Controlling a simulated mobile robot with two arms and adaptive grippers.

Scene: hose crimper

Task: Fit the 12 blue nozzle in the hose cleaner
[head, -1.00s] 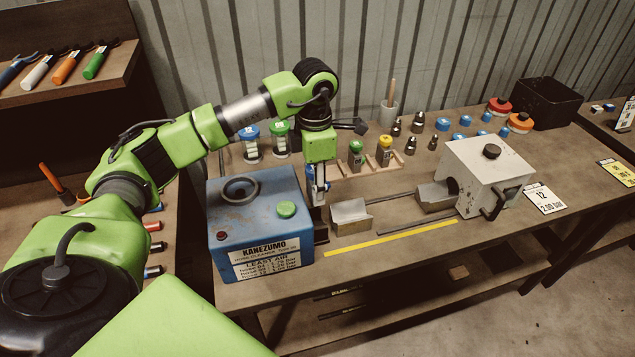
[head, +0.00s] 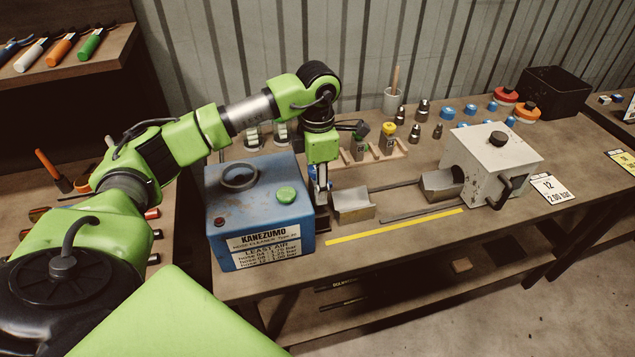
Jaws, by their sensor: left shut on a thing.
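The hose cleaner (head: 222,238) is a blue box labelled KANEZUMO with a green button on top, at the left end of the bench. My left gripper (head: 321,190) points down close beside its right side. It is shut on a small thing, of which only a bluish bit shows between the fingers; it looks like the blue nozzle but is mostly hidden. The cleaner's right face is turned away, so I cannot tell whether the held thing touches it. A wooden rack (head: 403,152) behind holds a yellow-topped nozzle (head: 389,138) and another nozzle whose top is covered. My right gripper is not in view.
A metal cradle (head: 353,206) stands just right of the gripper. Farther right are a second cradle (head: 441,186) and the grey crimper box (head: 497,160). A yellow strip (head: 395,227) marks the bench front. Metal fittings, blue caps and a black bin (head: 556,92) stand behind.

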